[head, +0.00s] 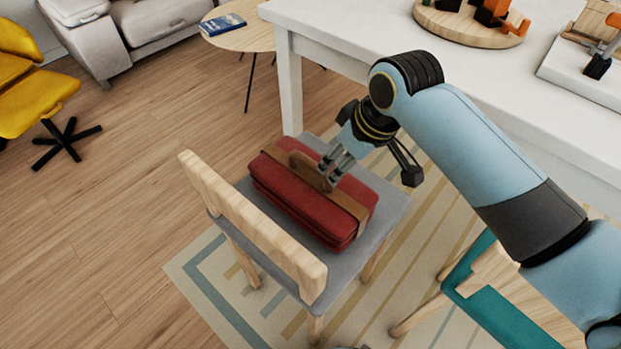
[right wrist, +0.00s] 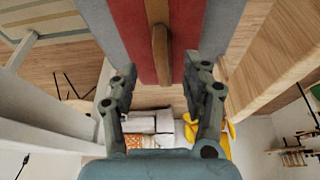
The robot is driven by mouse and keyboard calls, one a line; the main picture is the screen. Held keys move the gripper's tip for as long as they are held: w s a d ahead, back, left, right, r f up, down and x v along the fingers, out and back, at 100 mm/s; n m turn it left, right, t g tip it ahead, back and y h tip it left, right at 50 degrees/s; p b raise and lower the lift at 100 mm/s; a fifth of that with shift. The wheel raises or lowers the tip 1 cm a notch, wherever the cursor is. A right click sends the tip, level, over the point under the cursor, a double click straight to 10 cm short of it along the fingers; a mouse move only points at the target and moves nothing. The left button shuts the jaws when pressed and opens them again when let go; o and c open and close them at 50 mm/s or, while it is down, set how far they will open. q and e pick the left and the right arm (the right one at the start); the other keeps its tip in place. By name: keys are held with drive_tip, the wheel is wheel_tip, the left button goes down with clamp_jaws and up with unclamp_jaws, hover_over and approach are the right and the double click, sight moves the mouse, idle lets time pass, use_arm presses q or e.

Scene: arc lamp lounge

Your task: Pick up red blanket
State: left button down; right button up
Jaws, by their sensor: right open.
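The red blanket (head: 296,208) lies folded on the grey seat of a wooden chair, with a brown strap (head: 352,206) around it and a brown handle (head: 311,170) standing up on top. My right gripper (head: 334,172) is right at the handle, above the blanket. In the right wrist view the red blanket (right wrist: 128,22) and the handle (right wrist: 160,52) show between the two open fingers (right wrist: 160,88), with a gap on each side of the handle. My left gripper is not in either view.
The chair's wooden backrest (head: 253,224) rises at the blanket's left. A white table (head: 340,24) stands behind, with a round wooden tray (head: 458,27) on it. A teal chair (head: 478,270) is at the lower right.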

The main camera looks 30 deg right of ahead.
sight(312, 162)
drive_tip(key=shift+n, duration=0.3)
drive_tip(key=w+r, duration=0.2)
drive_tip(key=w, duration=0.1)
drive_tip(key=shift+w+a+r, duration=0.15)
drive_tip(key=shift+w+a, duration=0.1)
drive_tip(key=shift+a, duration=0.15)
drive_tip(key=x, duration=0.5)
drive_tip(key=shift+w+a+r, duration=0.1)
drive_tip(key=shift+w+a, duration=0.05)
drive_tip(key=shift+w, duration=0.1)
drive_tip(key=b+x, duration=0.1)
drive_tip(key=x, duration=0.4)
drive_tip(key=shift+w+a+f, duration=0.1)
drive_tip(key=shift+a+f, duration=0.05)
drive_tip(key=shift+f, duration=0.15)
clamp_jaws()
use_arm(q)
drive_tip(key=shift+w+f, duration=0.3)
use_arm(e)
drive_tip(key=shift+r+t, duration=0.15)
drive_tip(key=shift+t, duration=0.15)
